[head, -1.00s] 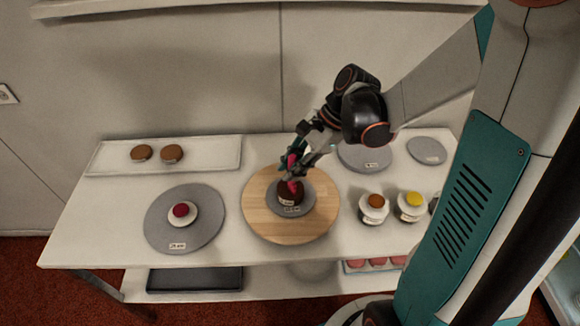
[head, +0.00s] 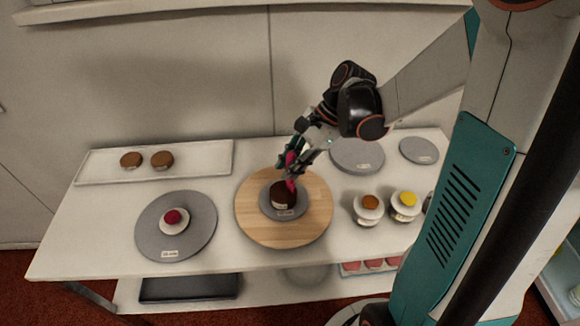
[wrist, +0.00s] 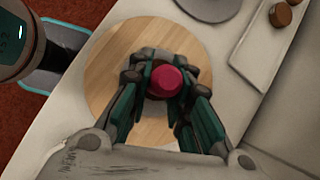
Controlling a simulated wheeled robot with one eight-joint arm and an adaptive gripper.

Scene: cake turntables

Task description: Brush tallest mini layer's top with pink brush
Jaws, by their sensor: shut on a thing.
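My gripper (head: 292,165) is shut on the pink brush (head: 290,158), holding it roughly upright with the tip down. In the wrist view the brush's round pink end (wrist: 164,82) shows between the fingers of my gripper (wrist: 163,90). The brush tip is at the right part of the top of a dark brown mini layer (head: 281,200); I cannot tell if it touches. The layer stands on a small grey labelled disc (head: 299,208) on a round wooden turntable (head: 258,232).
A grey turntable (head: 150,235) on the left holds a white piece with a dark pink top (head: 173,218). A white tray (head: 205,160) carries two brown rounds. Jars with orange (head: 370,202) and yellow (head: 405,199) contents stand right. Grey discs (head: 357,155) lie at the back right.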

